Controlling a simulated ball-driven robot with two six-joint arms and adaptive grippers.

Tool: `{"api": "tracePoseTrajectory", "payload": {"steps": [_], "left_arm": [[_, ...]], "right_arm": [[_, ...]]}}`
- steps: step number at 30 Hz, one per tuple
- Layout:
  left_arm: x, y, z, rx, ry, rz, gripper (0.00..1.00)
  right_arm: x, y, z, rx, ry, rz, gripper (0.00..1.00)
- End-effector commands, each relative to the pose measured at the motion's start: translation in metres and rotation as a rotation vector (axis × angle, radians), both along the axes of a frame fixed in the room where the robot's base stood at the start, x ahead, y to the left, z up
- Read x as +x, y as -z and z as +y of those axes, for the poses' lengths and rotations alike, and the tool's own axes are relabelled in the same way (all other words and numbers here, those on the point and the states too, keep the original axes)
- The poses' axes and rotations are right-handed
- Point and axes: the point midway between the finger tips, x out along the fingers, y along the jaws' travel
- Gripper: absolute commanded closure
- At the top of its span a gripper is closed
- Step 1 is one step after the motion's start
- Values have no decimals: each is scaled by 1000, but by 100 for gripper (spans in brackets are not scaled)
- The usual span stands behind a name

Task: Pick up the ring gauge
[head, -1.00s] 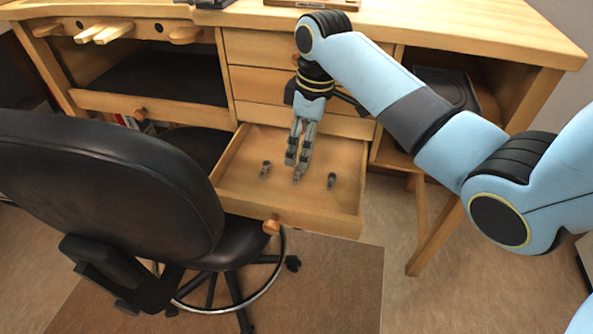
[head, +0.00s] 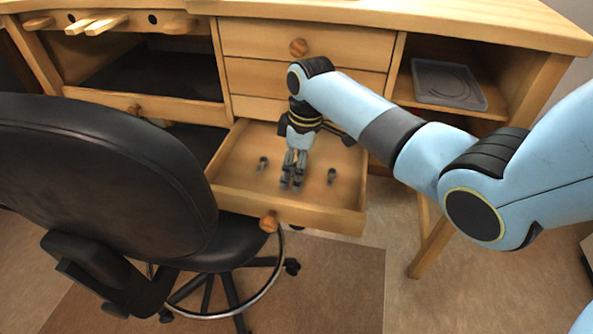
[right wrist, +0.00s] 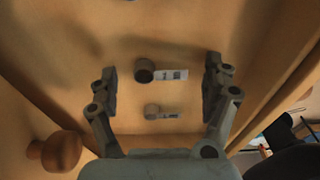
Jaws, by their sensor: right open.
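Two small dark grey round pieces lie in the open drawer (head: 235,190). In the head view one sits at the left (head: 262,163) and one at the right (head: 331,176). The right wrist view shows two short grey cylinders with pale tags, a larger one (right wrist: 145,72) and a smaller one (right wrist: 152,111). I cannot tell for sure which piece is the ring gauge. My right gripper (head: 292,184) points down into the drawer between the two pieces. In the wrist view its open fingers (right wrist: 161,72) frame the larger cylinder without touching it. My left gripper is out of view.
A black office chair (head: 110,190) stands close at the left. The workbench (head: 480,25) rises behind, with a grey tray (head: 447,84) in its right shelf.

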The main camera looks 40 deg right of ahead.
Motion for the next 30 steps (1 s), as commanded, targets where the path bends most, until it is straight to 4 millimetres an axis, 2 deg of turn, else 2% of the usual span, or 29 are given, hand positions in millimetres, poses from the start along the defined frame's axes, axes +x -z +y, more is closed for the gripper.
{"api": "tracePoseTrajectory", "payload": {"steps": [4,14,23,26,30], "left_arm": [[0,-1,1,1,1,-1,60],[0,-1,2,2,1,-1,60],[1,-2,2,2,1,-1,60],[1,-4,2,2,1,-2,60],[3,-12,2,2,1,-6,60]], "right_arm": [[0,-1,0,0,0,0,20],[0,-1,0,0,1,0,63],[0,-3,0,-1,1,-1,64],[0,-9,0,-1,1,-1,64],[1,-28,-1,-1,1,-3,64]]}}
